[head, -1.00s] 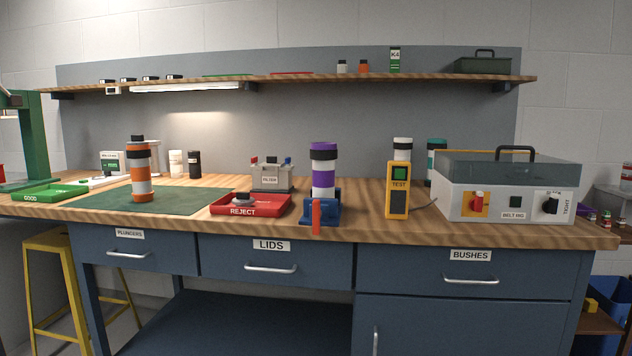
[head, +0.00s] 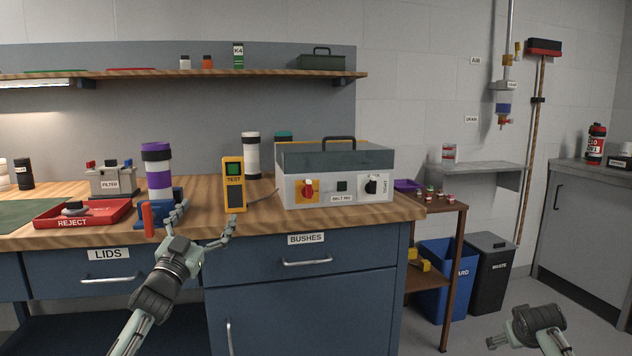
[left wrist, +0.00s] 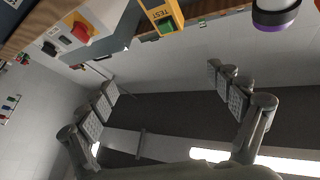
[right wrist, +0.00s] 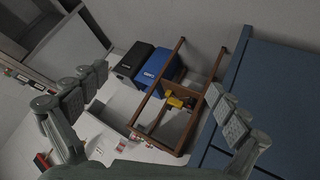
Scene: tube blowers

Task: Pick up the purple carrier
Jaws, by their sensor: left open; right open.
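The purple carrier (head: 158,172) is a white and purple cylinder with a dark band near its top. It stands upright in a blue cradle (head: 170,214) with a red lever, near the bench's front edge. Its end also shows at the top right of the left wrist view (left wrist: 277,18). My left gripper (head: 209,222) is open and empty in front of the bench edge, right of and lower than the carrier, apart from it. My right gripper (head: 500,336) is low at the bottom right, far from the carrier; the right wrist view shows it open and empty (right wrist: 160,95).
A yellow tester (head: 233,186) stands right of the carrier, with the belt rig (head: 336,175) beyond. A red reject tray (head: 84,214) is left. A brown side shelf (head: 450,215) holds a purple tray (head: 407,185).

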